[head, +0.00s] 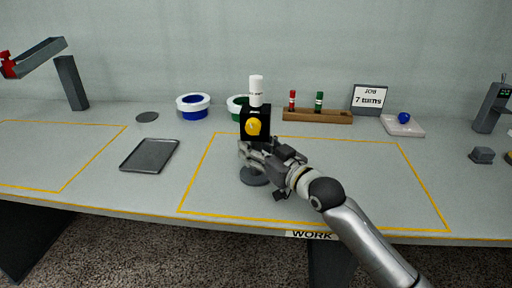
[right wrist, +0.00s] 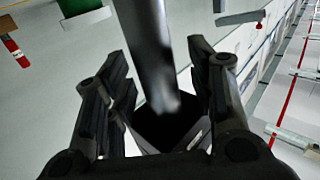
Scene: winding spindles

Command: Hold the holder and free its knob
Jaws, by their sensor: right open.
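The holder (head: 262,111) is a black block with a yellow knob (head: 253,127) on its front. A white spool or spindle (head: 256,92) stands upright on top of it. A round grey base (head: 254,178) shows below. My right gripper (head: 249,153) is just below the block, in front of its stem. In the right wrist view a dark post (right wrist: 152,55) runs between the two spread fingers of my right gripper (right wrist: 160,75); I cannot tell whether they touch it. The knob is not visible in that view. My left gripper is out of view.
Behind are a blue-filled ring (head: 193,100), a green one (head: 235,101) partly hidden by the holder, a wooden rack (head: 335,117) with red and green spindles, and a sign (head: 369,98). A dark tray (head: 150,155) lies left. The table's right front is clear.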

